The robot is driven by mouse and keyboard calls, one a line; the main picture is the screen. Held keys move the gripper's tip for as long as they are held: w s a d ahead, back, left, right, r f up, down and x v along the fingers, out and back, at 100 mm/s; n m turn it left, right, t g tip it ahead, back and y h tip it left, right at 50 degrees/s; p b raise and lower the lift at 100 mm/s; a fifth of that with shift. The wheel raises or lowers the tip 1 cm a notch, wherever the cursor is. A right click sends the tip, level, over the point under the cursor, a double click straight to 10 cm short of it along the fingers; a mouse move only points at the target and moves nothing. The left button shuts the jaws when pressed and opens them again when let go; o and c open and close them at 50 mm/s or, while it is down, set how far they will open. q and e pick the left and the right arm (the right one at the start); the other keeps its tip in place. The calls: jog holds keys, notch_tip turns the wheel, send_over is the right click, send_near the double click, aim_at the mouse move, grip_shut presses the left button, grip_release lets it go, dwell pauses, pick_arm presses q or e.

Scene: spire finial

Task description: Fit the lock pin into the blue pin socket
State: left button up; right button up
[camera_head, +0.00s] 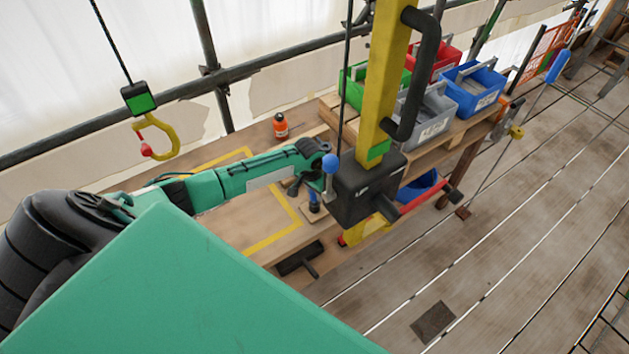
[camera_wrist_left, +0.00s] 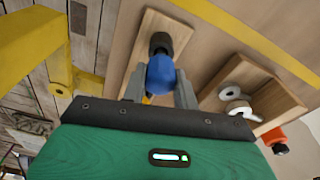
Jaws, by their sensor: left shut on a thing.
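My left gripper (camera_head: 312,187) reaches down from the green arm beside the yellow post. In the left wrist view its fingers (camera_wrist_left: 160,92) are closed around a round blue head, which I take to be the lock pin (camera_wrist_left: 160,72). A dark round part shows just past the head, over a small wooden board (camera_wrist_left: 146,30). In the head view a blue and dark upright piece (camera_head: 313,197) shows under the gripper at this board (camera_head: 313,216). I cannot tell whether the pin touches the board. I cannot identify the blue pin socket for sure. My right gripper is out of view.
The yellow post (camera_head: 384,70) with a black box (camera_head: 368,187) stands close right of the gripper. A blue ball (camera_head: 330,163) on a grey stem shows by the box.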

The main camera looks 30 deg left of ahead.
pick_arm(q)
jog(key=shift+f+b, duration=0.35)
jog(key=shift+f, duration=0.45)
jog(key=o, duration=1.1)
jog(key=shift+r, duration=0.1)
jog(key=shift+c, duration=0.2)
jog(key=shift+r, duration=0.1)
notch_tip(320, 180, up, 14)
jog(key=s+b, duration=0.1)
jog(key=b, duration=0.2)
jog(key=shift+s+a+f, duration=0.15)
jog(key=shift+s+f, duration=0.1)
jog(key=shift+s, duration=0.1)
